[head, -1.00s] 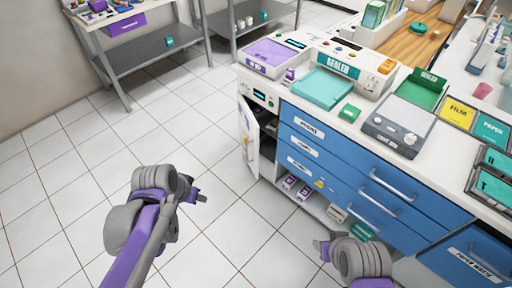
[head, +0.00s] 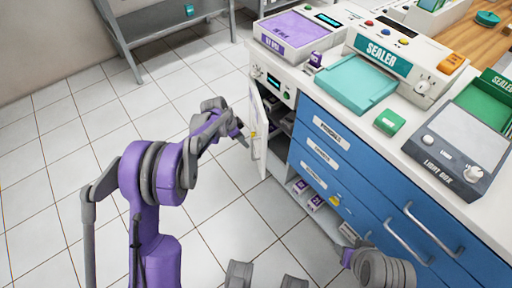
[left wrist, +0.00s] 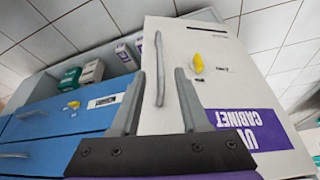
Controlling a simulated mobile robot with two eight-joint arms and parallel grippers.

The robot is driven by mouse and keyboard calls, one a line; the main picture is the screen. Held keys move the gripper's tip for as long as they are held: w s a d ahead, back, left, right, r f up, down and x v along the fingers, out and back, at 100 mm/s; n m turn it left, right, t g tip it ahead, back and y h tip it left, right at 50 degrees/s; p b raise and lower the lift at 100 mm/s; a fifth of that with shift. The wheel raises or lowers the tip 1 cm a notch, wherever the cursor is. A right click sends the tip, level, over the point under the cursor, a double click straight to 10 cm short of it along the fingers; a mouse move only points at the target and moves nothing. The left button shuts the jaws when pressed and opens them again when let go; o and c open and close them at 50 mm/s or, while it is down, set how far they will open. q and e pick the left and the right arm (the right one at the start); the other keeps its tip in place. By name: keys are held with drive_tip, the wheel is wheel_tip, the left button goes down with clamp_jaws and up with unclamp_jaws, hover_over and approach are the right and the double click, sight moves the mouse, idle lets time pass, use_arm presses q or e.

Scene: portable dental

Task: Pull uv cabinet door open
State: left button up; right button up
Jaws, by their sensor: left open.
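The UV cabinet door (head: 259,130) is white and stands ajar at the left end of the counter, with dark interior showing behind it. In the left wrist view the door (left wrist: 215,65) fills the middle and carries a purple UV CABINET label (left wrist: 250,128), a yellow latch or key (left wrist: 198,62) and a grey bar handle (left wrist: 159,70). My left gripper (head: 243,132) is beside the door's outer face. In the wrist view its open fingers (left wrist: 158,103) appear on either side of the handle; contact cannot be told. My right gripper (head: 347,257) is low by the drawers, its jaws unclear.
Blue drawers (head: 345,165) with bar handles stand right of the cabinet. Small boxes (head: 308,197) lie on the low shelf beneath. The counter above holds a sealer (head: 385,55) and a light box (head: 455,150). Open tiled floor (head: 60,150) lies left of the door.

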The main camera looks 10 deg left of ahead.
use_arm(q)
drive_tip(key=b, duration=0.2)
hover_over(252, 158)
drive_tip(key=f, duration=0.9)
drive_tip(key=shift+w, duration=0.25)
clamp_jaws()
idle(0.6)
